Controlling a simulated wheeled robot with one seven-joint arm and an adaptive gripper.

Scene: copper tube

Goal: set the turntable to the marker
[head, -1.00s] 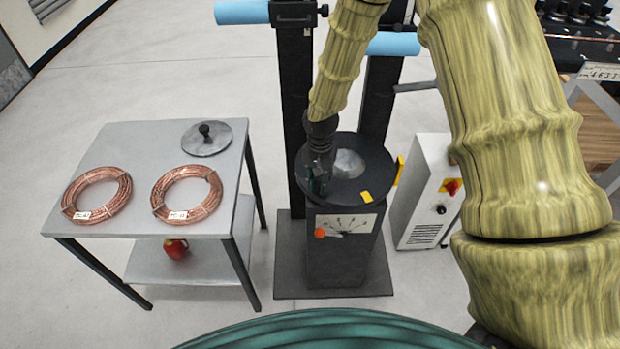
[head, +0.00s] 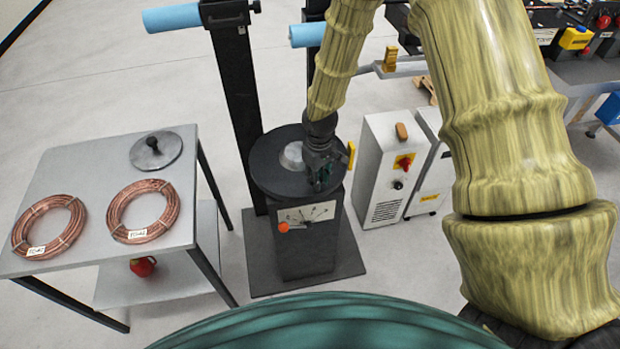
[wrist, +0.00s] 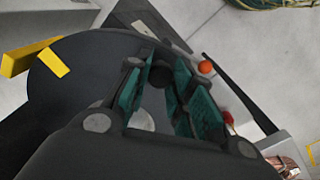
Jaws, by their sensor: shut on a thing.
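The turntable is a dark round disc (head: 268,178) on a black pedestal, with a pale round centre. It also shows in the wrist view (wrist: 75,85). A yellow upright marker (head: 350,156) stands at its right edge; in the wrist view the marker (wrist: 22,55) is at upper left. A yellow patch on the disc (wrist: 53,64) lies close beside the marker, near its inner end. In the head view the patch is hidden. My gripper (head: 322,178) is over the right front of the disc, shut on a small black knob (wrist: 162,75) there.
A grey table (head: 95,185) with copper coils and a lidded disc stands left. A white cabinet (head: 385,170) stands close right. Dark posts rise behind.

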